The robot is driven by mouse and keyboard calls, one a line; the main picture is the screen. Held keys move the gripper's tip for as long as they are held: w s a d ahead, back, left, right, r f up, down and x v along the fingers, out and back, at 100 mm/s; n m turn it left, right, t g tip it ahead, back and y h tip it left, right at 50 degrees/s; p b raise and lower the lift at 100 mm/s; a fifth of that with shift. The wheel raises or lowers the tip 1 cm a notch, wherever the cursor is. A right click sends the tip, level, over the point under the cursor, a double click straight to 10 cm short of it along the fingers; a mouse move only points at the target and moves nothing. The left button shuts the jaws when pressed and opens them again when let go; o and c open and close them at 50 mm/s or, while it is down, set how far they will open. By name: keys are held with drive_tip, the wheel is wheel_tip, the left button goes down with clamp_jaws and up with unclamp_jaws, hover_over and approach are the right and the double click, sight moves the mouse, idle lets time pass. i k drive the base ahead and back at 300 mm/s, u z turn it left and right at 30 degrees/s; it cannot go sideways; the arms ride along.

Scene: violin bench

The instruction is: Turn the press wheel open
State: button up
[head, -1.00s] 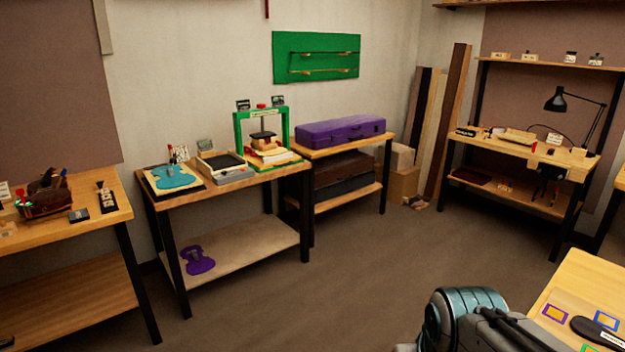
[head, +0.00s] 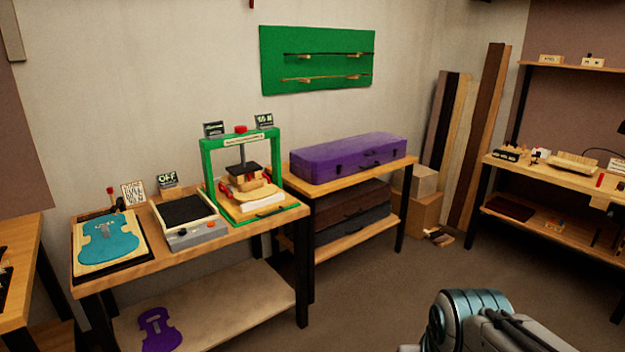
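The press has a green frame (head: 208,170) and stands at the right end of the wooden bench. A small red part (head: 240,129), which looks like its wheel or knob, sits on top of the crossbar. A dark screw runs down from the crossbar to a dark plate (head: 245,172). Wooden pieces (head: 247,188) sit under the plate, with red parts beside them. I cannot tell whether the plate touches them. My arm shows at the bottom right, well apart from the press. My gripper is out of view.
A grey box with a dark top (head: 185,213) and a blue violin-shaped piece (head: 108,240) share the bench (head: 225,245). A purple case (head: 347,155) lies on the neighbouring table. Boards (head: 475,135) lean in the corner. The floor in front (head: 390,290) is clear.

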sight(242, 129)
drive_tip(key=i, duration=0.65)
drive_tip(key=u, duration=0.45)
drive_tip(key=i, duration=2.35)
drive_tip(key=u, duration=0.25)
